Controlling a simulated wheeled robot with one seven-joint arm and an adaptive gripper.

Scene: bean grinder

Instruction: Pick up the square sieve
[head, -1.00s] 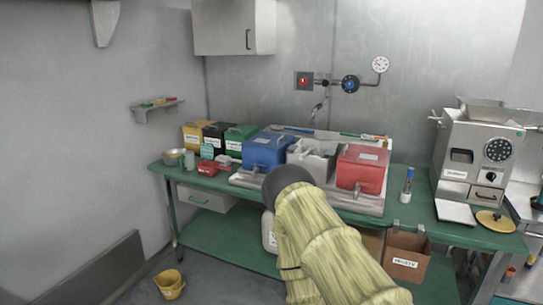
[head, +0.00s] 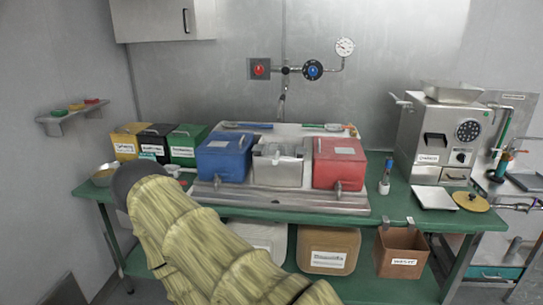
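I cannot make out a thing that is surely the square sieve. A flat, pale square plate (head: 434,197) lies on the green bench in front of the grinder, but whether it is a sieve or a scale I cannot tell. An open metal tray-like hopper (head: 451,93) sits on top of the grinder (head: 447,145). My arm, in a yellowish ribbed sleeve with a dark rounded end, reaches up from the bottom over the bench's left part. No gripper fingers show, and the arm hides part of the bench there.
Blue (head: 222,158), metal (head: 277,168) and red (head: 339,163) boxes stand on a raised tray mid-bench. Yellow, black and green boxes stand left. A yellow round disc (head: 470,201) lies right of the plate. A brown bin (head: 401,252) hangs at the bench front. A wall shelf (head: 73,115) is far left.

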